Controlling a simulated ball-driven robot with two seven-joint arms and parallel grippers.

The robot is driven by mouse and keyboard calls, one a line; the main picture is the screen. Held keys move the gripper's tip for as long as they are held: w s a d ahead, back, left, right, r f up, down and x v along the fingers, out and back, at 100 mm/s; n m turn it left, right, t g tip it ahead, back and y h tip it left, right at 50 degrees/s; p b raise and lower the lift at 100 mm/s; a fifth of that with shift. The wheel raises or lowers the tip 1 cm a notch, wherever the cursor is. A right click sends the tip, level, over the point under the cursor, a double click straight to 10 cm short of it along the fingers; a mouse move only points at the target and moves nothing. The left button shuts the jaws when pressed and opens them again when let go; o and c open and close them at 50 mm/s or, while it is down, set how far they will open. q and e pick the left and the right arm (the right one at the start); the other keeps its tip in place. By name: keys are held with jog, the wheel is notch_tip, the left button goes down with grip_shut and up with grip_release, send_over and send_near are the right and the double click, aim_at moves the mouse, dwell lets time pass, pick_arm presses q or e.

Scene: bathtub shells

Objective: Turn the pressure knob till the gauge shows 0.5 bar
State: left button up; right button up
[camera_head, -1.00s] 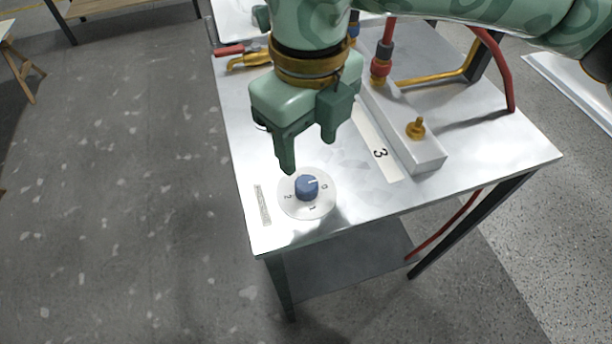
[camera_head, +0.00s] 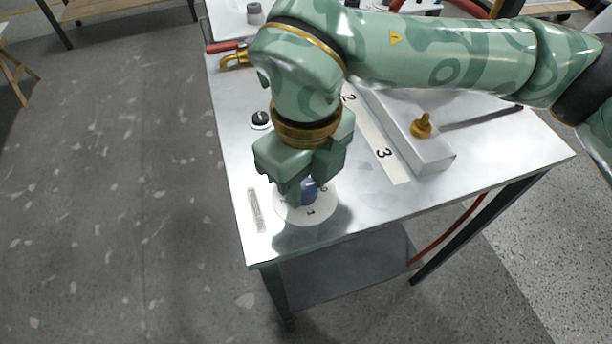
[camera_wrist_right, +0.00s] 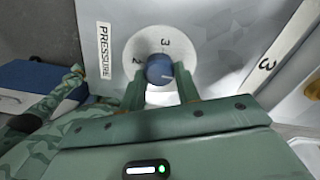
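The blue pressure knob (camera_head: 309,190) sits on a white dial disc (camera_head: 297,217) near the front left corner of the metal table. The knob also shows in the right wrist view (camera_wrist_right: 160,69), with a "PRESSURE" label (camera_wrist_right: 104,62) beside it. Digits 2 and 3 are readable there; a faint pale mark on the knob seems to point right. My right gripper (camera_head: 302,196) is down at the knob. In the wrist view its fingers (camera_wrist_right: 161,86) stand apart on either side of the knob; contact is unclear. I cannot make out a gauge. My left gripper is out of view.
A small black dial-like part (camera_head: 260,119) lies behind the pressure dial. A grey block (camera_head: 432,150) with a brass fitting (camera_head: 421,126) stands to the right, beside a numbered white strip (camera_head: 385,152). A red-handled brass valve (camera_head: 232,53) is at the back left.

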aim_at(305, 187)
jog(key=shift+r+m+p, duration=0.2)
jog(key=shift+m+p, duration=0.2)
jog(key=shift+p, duration=0.05)
jog(key=shift+s+r+m+p, duration=0.1)
jog(key=shift+r+m+p, duration=0.1)
jog(key=shift+m+p, duration=1.05)
jog(key=shift+f+m+p, duration=0.2)
jog(key=shift+m+p, duration=0.3)
jog(key=shift+m, duration=0.35)
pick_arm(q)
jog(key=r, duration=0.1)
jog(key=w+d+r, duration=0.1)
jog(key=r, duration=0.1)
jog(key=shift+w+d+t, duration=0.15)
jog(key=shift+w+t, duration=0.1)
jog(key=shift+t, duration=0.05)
pick_arm(e)
jog(key=shift+f, duration=0.2)
jog(key=o, duration=1)
pick_arm(q)
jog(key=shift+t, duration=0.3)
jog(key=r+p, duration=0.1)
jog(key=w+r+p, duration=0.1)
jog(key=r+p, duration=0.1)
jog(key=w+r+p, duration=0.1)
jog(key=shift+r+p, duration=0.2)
jog(key=shift+p, duration=0.15)
pick_arm(e)
notch_tip(305, 187, up, 16)
jog(key=shift+r, duration=0.15)
